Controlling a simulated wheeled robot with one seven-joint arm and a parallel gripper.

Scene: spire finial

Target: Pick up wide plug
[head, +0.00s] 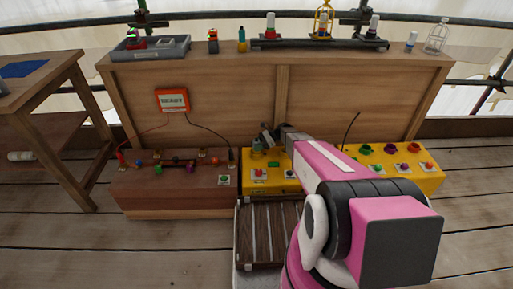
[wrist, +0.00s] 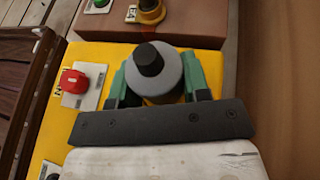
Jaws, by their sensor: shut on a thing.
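The wide plug (wrist: 157,90) appears in the wrist view as a round grey body with a black knob on top; its name is my reading of the shape. My gripper (wrist: 155,78) has its green fingers shut on both sides of it. The plug is over the yellow box (wrist: 95,56); I cannot tell whether it touches the box. In the head view my gripper (head: 264,148) is at the left part of the yellow box (head: 428,184), near the brown box. The plug is hard to make out there, and my arm hides part of the yellow box.
A red button (wrist: 74,82) on a pale plate lies left of the plug. The brown box (head: 150,202) adjoins on the left, with cables to an orange meter (head: 172,100). The wooden bench (head: 225,98) stands close behind. Several coloured knobs fill the yellow box's right part.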

